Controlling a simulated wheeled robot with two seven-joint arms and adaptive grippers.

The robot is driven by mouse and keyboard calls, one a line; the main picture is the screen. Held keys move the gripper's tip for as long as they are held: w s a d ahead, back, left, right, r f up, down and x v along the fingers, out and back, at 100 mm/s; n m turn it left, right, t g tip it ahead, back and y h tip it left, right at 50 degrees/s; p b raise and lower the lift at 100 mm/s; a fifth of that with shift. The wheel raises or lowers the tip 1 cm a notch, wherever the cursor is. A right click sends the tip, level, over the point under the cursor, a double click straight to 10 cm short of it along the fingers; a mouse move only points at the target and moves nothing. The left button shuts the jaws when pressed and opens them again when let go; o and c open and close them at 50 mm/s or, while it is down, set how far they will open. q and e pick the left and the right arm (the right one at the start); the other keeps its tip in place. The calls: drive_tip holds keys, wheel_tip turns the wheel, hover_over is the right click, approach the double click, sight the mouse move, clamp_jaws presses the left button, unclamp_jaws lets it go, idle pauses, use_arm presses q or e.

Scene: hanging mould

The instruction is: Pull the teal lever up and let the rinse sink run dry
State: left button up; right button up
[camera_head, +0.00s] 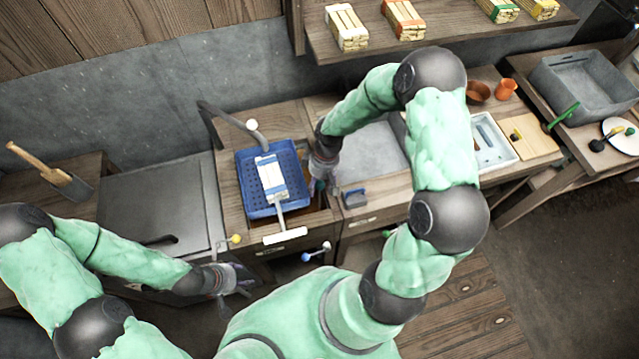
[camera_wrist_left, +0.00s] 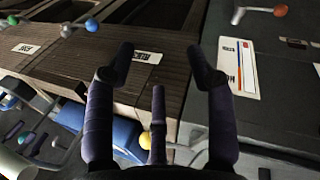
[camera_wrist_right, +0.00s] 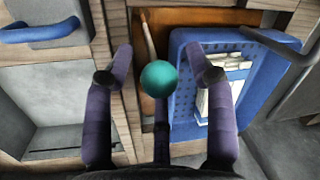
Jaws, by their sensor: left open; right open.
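The teal lever's round knob (camera_wrist_right: 159,78) shows between the spread fingers of my right gripper (camera_wrist_right: 158,77) in the right wrist view. The fingers are open on either side of it, with no clear contact. In the head view my right gripper (camera_head: 322,182) points down beside the blue basket, and its hand hides most of the lever. Part of the brown-orange sink interior (camera_wrist_right: 185,19) shows beside the basket; I cannot tell the water level. My left gripper (camera_head: 235,280) is open and empty in front of the counter; its spread fingers also show in the left wrist view (camera_wrist_left: 160,62).
A blue perforated basket (camera_head: 246,190) holding a pale block sits over the sink, left of my right gripper. A curved spout (camera_head: 228,115) stands behind it. Yellow (camera_head: 235,239) and blue (camera_head: 306,257) knobs project from the counter front. A grey basin (camera_head: 372,150) lies to the right.

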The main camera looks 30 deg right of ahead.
clamp_jaws()
drive_tip(key=shift+r+p, duration=1.4)
drive_tip(key=shift+r, duration=0.9)
drive_tip(key=shift+w+d, duration=0.1)
drive_tip(key=shift+w, duration=0.1)
drive_tip(key=shift+c, duration=0.5)
unclamp_jaws()
drive_tip(key=shift+o, duration=0.5)
drive_tip(key=shift+s, duration=0.15)
